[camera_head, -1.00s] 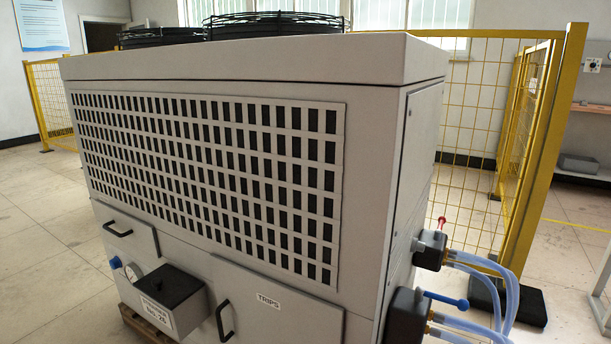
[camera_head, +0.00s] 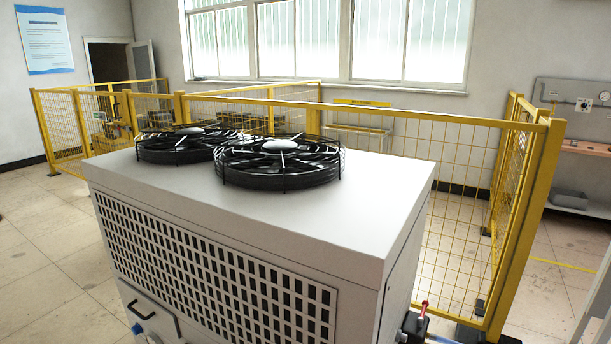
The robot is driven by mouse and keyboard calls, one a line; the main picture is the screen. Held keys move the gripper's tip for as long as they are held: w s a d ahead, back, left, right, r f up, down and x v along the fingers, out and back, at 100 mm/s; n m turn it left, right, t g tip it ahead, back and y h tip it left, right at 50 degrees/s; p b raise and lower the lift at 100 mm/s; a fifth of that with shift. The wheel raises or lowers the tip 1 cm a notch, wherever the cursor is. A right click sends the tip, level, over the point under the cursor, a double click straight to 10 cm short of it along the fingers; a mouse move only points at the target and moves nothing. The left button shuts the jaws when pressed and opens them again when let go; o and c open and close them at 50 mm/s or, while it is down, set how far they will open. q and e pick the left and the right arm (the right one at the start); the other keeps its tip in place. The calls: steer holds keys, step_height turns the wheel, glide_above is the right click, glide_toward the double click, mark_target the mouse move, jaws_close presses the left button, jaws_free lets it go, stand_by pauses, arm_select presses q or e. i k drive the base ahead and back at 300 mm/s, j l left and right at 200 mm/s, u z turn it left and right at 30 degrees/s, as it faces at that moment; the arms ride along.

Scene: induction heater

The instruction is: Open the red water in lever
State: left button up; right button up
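The red water in lever (camera_head: 423,308) shows as a small red-tipped handle at the bottom of the view, just right of the cooling unit's right side. It stands roughly upright above a dark fitting (camera_head: 412,325), which is partly cut off by the lower edge. The large light-grey cooling unit (camera_head: 270,215) fills the middle, with two black fans (camera_head: 280,165) on top and a slotted grille (camera_head: 215,275) on its front. Neither of my grippers is in view.
Yellow mesh fencing (camera_head: 460,190) runs behind the unit and along its right side, close to the lever. A blue hose (camera_head: 440,339) shows at the bottom edge. Open tiled floor (camera_head: 45,270) lies to the left. A wall shelf (camera_head: 590,148) is at far right.

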mark_target(425, 303)
steer(key=i+l, duration=0.1)
steer(key=i, duration=0.4)
steer(key=i+l, duration=0.1)
steer(key=i, duration=0.4)
